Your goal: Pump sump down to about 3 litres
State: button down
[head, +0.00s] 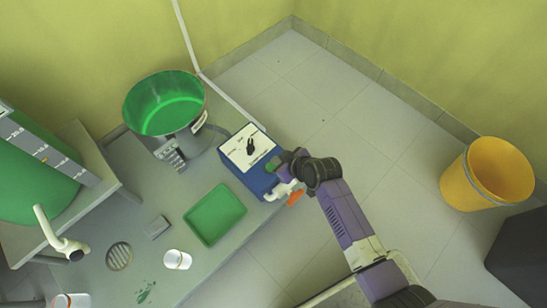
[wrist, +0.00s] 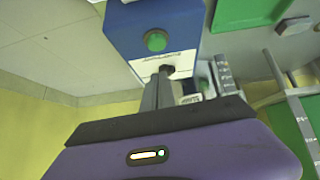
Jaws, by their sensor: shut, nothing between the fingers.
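The blue pump box (head: 262,182) stands on the grey bench, with a white top panel (head: 250,148) and a black knob. Its round green button (wrist: 156,41) faces my gripper in the wrist view. My gripper (wrist: 165,73) is shut and empty, its fingertips just below the button; I cannot tell whether they touch the box. In the head view my gripper (head: 284,160) is at the box's right side, partly hidden by the wrist. A green vessel (head: 165,103) with a scale stands behind; a larger green tank (head: 35,175) with a scale is at left. Neither is legibly labelled sump.
A green tray (head: 215,214), a white cup (head: 177,260) and a round drain (head: 119,256) are on the bench. A white pipe with an orange handle (head: 295,198) sticks out near my gripper. A yellow bucket (head: 488,174) stands at right; the floor between is clear.

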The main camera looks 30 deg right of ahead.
jog(key=p+v, duration=0.1)
jog(key=v, duration=0.4)
jog(key=shift+w, duration=0.1)
jog(key=shift+a, duration=0.1)
dwell(1.2)
jog(key=shift+s+r+p, duration=0.3)
jog(key=shift+r+p, duration=0.25)
dwell(0.3)
jog(key=b, duration=0.6)
send_over(268, 163)
jog(key=s, duration=0.2)
notch_tip(268, 163, down, 8)
jog(key=shift+s+f, duration=0.15)
jog(key=shift+s+d+f+b, duration=0.15)
jog(key=shift+f+b, duration=0.05)
jog(key=shift+f, duration=0.4)
jog(key=shift+s+d+f+b, duration=0.1)
jog(key=shift+f+b, duration=0.1)
jog(key=shift+f, duration=0.9)
